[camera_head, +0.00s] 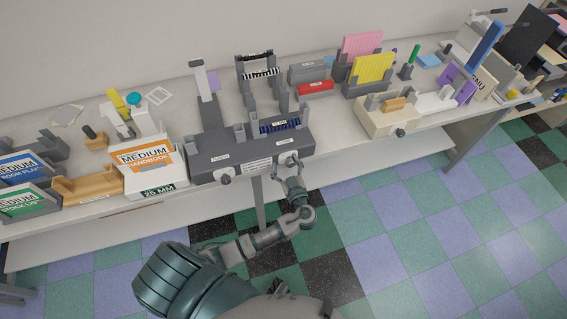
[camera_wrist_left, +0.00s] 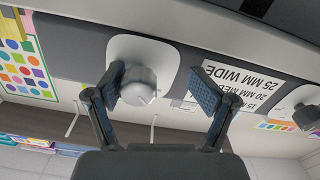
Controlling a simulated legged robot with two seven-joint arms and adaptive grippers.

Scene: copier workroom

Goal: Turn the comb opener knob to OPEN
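The grey binding machine (camera_head: 235,150) stands at the table's front edge with a dark comb (camera_head: 280,126) on top. Its front face has a left knob (camera_head: 226,179) and a right knob, which my left gripper (camera_head: 290,168) partly hides. In the left wrist view, which is upside down, the right knob (camera_wrist_left: 138,86) is a pale grey dial with a small mark, on a white plate. My left gripper's fingers (camera_wrist_left: 158,90) are spread open, with the knob between them and closer to the picture's left finger. Contact cannot be told. The other knob (camera_wrist_left: 306,116) shows at the right edge. My right gripper is not in view.
A width label (camera_wrist_left: 245,88) is between the two knobs. The white Medium Handbook box (camera_head: 150,165) stands left of the machine. A beige device with a dark knob (camera_head: 400,132) stands to its right. The floor in front of the table is clear.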

